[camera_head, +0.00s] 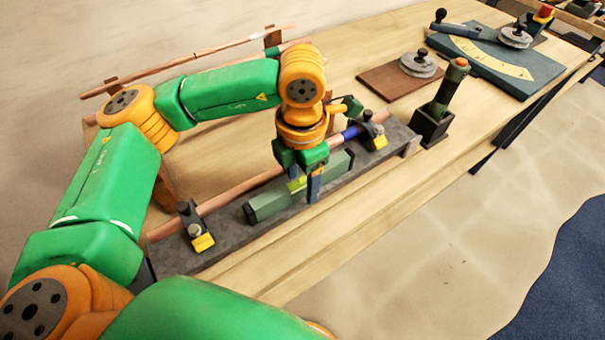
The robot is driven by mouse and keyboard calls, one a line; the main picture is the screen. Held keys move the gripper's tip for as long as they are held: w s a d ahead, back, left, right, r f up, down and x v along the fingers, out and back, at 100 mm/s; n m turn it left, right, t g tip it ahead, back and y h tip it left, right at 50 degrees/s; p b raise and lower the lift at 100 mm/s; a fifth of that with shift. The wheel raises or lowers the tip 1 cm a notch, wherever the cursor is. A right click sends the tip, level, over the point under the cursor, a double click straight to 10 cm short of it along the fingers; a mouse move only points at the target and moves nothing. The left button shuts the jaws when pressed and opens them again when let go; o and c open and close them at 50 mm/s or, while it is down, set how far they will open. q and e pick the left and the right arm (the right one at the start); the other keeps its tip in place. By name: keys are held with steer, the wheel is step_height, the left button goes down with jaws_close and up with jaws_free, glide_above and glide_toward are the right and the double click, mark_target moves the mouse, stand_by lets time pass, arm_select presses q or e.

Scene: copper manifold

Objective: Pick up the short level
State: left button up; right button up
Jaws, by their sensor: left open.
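The short level (268,203) is a green bar with a bright yellow-green vial near its middle. It lies on the dark grey stone slab (225,238), along the front side of a copper pipe. My left gripper (305,192) points down over the level's middle. Its fingers are open, with one finger in front of the level and the other partly hidden behind it. I cannot tell whether the fingers touch the level. My right gripper is not in view.
The copper pipe (240,188) is held by two clamps with yellow tabs (203,242). A dark holder (430,127) with an upright torch-like tool stands right of the slab. A brown board (385,80) and a teal plate (520,80) lie farther back. The wooden front strip is clear.

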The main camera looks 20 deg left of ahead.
arm_select(q)
steer(key=shift+f, duration=0.6)
steer(key=shift+w+a+f, duration=0.15)
steer(key=shift+w+f, duration=0.3)
steer(key=shift+s+r, duration=0.1)
steer(key=shift+s, duration=0.1)
jaws_close()
steer(key=shift+w, duration=0.1)
